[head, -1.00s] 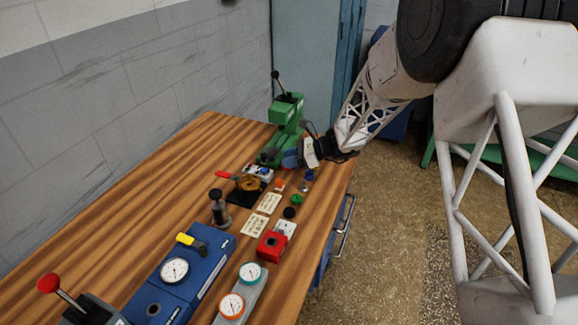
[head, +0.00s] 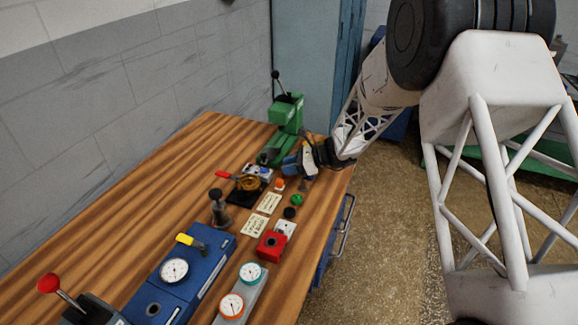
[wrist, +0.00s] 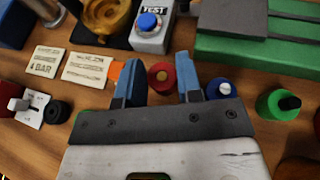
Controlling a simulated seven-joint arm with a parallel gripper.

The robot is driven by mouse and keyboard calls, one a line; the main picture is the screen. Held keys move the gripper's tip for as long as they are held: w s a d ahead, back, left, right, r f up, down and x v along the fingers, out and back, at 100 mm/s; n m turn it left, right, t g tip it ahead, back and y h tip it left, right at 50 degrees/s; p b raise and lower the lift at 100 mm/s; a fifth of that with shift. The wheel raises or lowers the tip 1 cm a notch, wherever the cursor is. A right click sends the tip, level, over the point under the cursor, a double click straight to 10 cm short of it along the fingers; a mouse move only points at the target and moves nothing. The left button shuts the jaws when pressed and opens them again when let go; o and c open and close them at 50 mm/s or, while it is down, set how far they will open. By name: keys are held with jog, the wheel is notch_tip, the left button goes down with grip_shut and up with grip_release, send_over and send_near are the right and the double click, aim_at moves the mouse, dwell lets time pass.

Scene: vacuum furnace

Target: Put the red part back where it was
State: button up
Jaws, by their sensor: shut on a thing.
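In the wrist view, the red part (wrist: 161,77) is round with a brass-coloured centre. It sits between the two blue fingers of my gripper (wrist: 159,75), which is shut on it. In the head view, my gripper (head: 299,168) is low over the far right part of the bench, in front of the green press. The fingers hide the red part there. I cannot tell whether it touches the bench.
A blue-topped knob (wrist: 220,88) and a green one (wrist: 275,103) stand right of the fingers. An orange piece (wrist: 115,70) is close to the left finger. The TEST box (wrist: 151,30), brass dish (wrist: 106,14) and green press (head: 284,125) stand beyond. A red block (head: 271,244) is nearer.

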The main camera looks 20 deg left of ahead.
jog(key=shift+f, duration=0.65)
jog(key=o, duration=1.1)
jog(key=shift+s+f, duration=0.1)
jog(key=shift+f, duration=0.05)
jog(key=shift+c, duration=0.2)
jog(key=shift+r, duration=0.65)
jog(key=v, duration=1.2)
jog(key=shift+r, duration=0.15)
jog(key=shift+r, duration=0.1)
